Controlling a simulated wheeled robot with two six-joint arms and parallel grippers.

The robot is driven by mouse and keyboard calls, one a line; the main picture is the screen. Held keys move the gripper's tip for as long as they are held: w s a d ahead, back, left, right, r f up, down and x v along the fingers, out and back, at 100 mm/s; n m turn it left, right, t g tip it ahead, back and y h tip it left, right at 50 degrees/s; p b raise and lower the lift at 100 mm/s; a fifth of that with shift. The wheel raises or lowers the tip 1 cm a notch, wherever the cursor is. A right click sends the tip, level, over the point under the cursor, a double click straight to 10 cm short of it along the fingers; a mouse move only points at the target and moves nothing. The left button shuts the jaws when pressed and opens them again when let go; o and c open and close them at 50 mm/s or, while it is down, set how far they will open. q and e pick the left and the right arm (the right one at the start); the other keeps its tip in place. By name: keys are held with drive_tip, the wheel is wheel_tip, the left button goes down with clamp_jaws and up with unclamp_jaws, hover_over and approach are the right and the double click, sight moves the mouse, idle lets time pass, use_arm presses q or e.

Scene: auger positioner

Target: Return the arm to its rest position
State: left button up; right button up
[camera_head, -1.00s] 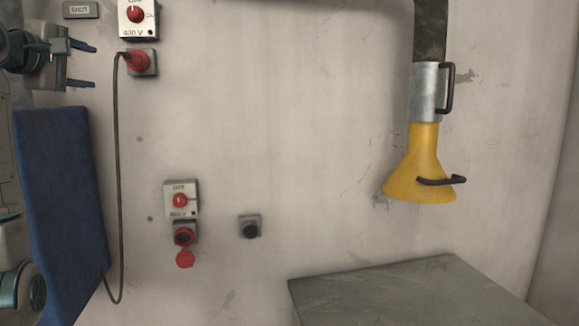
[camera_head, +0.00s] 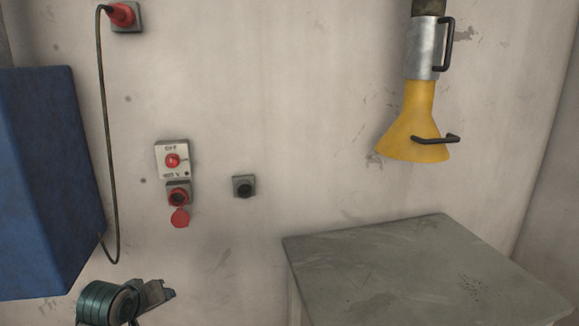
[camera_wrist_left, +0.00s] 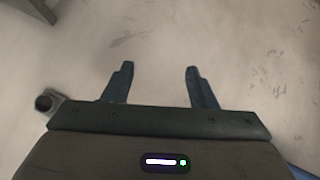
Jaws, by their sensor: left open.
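My left gripper (camera_wrist_left: 158,72) shows in the left wrist view. Its two fingers are apart with nothing between them, and a pale, scuffed surface lies beyond. In the head view, a teal joint and grey bracket of my own arm (camera_head: 122,302) show at the bottom left, below the blue box (camera_head: 40,180). I cannot make out gripper fingers there. My right gripper is in neither view.
A yellow funnel-shaped hood (camera_head: 415,130) hangs before the wall at the right. A grey-topped table (camera_head: 400,265) stands below it. A switch box (camera_head: 172,160), a red socket (camera_head: 179,196) and a black-centred fitting (camera_head: 244,187) are on the wall. A cable (camera_head: 112,150) hangs beside the blue box.

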use_arm(q)
drive_tip(key=s+d+f+m+g, duration=0.2)
drive_tip(key=s+f+m+g, duration=0.1)
drive_tip(key=s+f, duration=1.1)
drive_tip(key=s+d+f+m+g+y, duration=0.1)
drive_tip(key=s+f+m, duration=0.1)
drive_tip(key=s, duration=0.8)
drive_tip(key=s+d+f+m+g, duration=0.1)
drive_tip(key=s+f+m, duration=0.1)
drive_tip(key=s, duration=0.8)
wheel_tip(320, 180, down, 27)
drive_tip(key=a+g, duration=0.2)
drive_tip(key=a, duration=0.1)
drive_tip(key=s+f, duration=0.7)
drive_tip(key=f, duration=0.3)
drive_tip(key=s+a+f, duration=0.1)
drive_tip(key=s+f, duration=0.6)
drive_tip(key=f, duration=0.3)
drive_tip(key=shift+s+a+f+n+g, duration=0.15)
drive_tip(key=shift+s+f+n+g, duration=0.2)
drive_tip(key=shift+n+g, duration=0.05)
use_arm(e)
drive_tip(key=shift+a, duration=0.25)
